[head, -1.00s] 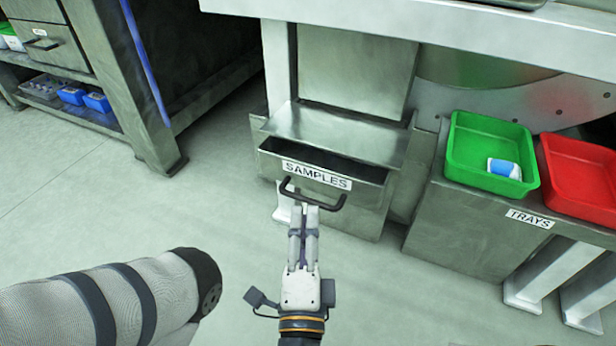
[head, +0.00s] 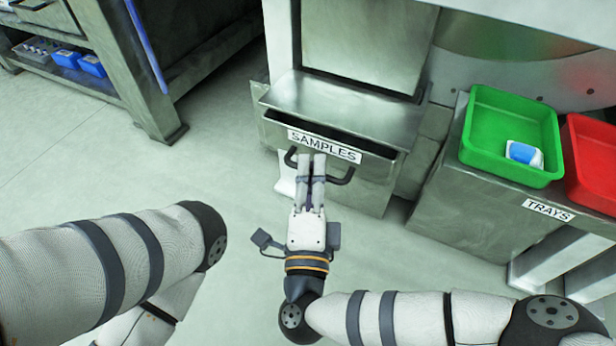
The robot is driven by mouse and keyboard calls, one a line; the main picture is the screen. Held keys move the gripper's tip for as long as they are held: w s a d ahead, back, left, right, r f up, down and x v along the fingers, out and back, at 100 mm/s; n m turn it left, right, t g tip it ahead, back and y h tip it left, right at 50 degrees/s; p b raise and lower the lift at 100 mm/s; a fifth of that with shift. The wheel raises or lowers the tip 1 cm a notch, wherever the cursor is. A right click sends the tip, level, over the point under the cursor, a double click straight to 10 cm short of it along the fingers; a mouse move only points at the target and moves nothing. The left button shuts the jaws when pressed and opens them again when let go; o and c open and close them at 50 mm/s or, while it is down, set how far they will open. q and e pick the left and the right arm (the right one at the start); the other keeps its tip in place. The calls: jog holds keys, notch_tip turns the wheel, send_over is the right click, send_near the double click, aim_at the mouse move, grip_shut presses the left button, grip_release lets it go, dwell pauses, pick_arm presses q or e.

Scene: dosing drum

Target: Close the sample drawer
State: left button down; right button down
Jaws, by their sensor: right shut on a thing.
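The sample drawer (head: 290,133) is a grey metal drawer with a SAMPLES label, low under the bench in the head view. It is partly open; a narrow dark gap shows behind its front, below a metal ledge. Its dark bar handle (head: 346,178) sticks out from the front. My right gripper (head: 312,168) is shut on the handle near its middle, with the fingers pointing at the drawer front and covering part of the bar. My left gripper is out of view; only links of that arm show at the lower left.
A green tray (head: 482,152) with a blue-and-white item (head: 524,154) and a red tray (head: 590,165) stand on a TRAYS-labelled box to the right. A metal bench edge overhangs at the top. A shelf unit stands at the upper left.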

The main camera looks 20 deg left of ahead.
jog(key=w, duration=0.2)
jog(key=shift+w+d+r, duration=0.1)
jog(key=shift+w+d, duration=0.05)
jog(key=shift+w, duration=0.2)
jog(key=c, duration=2)
grip_release()
jog(key=shift+w, duration=0.1)
jog(key=shift+o, duration=0.2)
jog(key=v, duration=1.2)
